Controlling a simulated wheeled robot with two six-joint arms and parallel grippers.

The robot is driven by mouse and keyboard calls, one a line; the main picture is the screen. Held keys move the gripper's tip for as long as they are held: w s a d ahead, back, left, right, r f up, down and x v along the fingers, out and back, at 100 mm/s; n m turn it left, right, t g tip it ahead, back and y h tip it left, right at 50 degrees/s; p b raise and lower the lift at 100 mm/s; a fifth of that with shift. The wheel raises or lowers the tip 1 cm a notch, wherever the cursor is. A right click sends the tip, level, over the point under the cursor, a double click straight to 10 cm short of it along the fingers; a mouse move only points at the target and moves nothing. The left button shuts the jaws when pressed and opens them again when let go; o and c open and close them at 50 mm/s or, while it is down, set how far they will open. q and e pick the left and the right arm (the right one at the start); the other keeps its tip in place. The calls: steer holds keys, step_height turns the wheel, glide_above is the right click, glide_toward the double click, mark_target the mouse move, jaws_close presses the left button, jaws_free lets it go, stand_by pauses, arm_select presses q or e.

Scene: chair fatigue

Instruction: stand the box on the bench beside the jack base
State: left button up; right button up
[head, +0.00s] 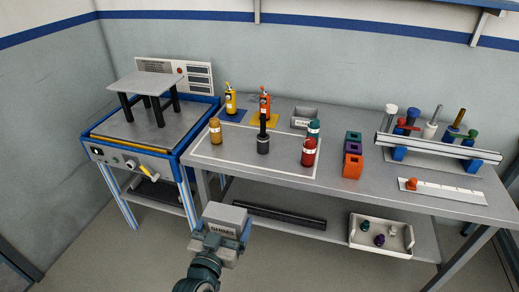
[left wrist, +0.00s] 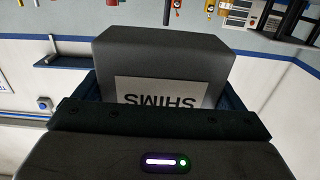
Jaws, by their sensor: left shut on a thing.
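A grey box with a pale label reading SHIMS (head: 226,213) is held in my left gripper (head: 222,232), in front of the bench and low in the head view. In the left wrist view the box (left wrist: 165,60) sits between the two dark blue fingers, its label upside down. A dark round base with a black upright post (head: 263,144), which looks like the jack base, stands inside the white outline on the bench (head: 240,180). It is well beyond the gripper. My right gripper is not in view.
Amber (head: 215,131) and red (head: 309,152) bottles stand left and right of the dark base. Behind are yellow and orange bottles on mats and a small grey bin (head: 304,118). Orange and purple blocks (head: 352,160) stand farther right. Bare bench top shows near the front edge.

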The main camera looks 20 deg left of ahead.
arm_select(q)
steer(key=w+f, duration=0.2)
steer(key=w, duration=0.8)
steer(key=w+f, duration=0.2)
steer(key=w, duration=0.9)
steer(key=shift+w+a, duration=0.15)
steer(key=shift+a, duration=0.3)
steer(key=shift+r, duration=0.1)
